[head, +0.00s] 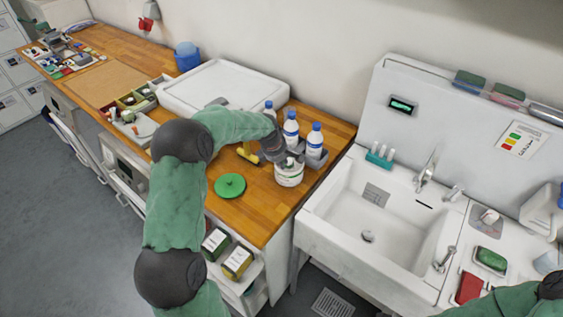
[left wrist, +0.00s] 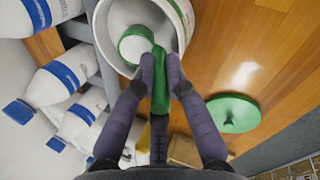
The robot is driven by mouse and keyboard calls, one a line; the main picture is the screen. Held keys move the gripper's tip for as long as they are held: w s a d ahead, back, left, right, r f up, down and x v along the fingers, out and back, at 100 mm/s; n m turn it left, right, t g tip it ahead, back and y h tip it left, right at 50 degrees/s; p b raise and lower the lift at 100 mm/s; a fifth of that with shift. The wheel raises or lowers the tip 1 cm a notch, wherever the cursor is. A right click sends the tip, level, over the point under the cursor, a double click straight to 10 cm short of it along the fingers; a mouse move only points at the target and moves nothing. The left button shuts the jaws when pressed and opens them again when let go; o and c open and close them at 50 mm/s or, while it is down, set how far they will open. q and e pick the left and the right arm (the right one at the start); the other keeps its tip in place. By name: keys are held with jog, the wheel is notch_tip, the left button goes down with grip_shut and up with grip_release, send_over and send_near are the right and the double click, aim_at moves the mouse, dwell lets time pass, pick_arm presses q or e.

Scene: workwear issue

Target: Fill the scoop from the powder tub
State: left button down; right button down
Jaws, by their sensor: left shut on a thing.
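The powder tub (head: 289,176) is a white round tub, open at the top, on the wooden counter near the sink. Its wall and rim also show in the left wrist view (left wrist: 184,14). My left gripper (head: 284,158) is at the tub's mouth, shut on the green handle of the scoop (left wrist: 160,92). The scoop's round cup (left wrist: 135,46) lies within the tub's opening in the left wrist view and shows white inside its green rim. I cannot tell how deep it sits. The green lid (head: 230,186) lies flat on the counter, left of the tub. My right gripper is out of view.
Several white bottles with blue caps (head: 314,140) stand in a grey holder close behind the tub. A yellow object (head: 248,153) lies left of the tub. A white sink (head: 370,225) is at the right. The counter in front of the tub is clear.

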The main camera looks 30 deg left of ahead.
pick_arm(q)
jog(key=shift+s+f, duration=0.1)
jog(key=shift+f, duration=0.05)
jog(key=shift+r+p, duration=2)
jog(key=shift+r, duration=1.6)
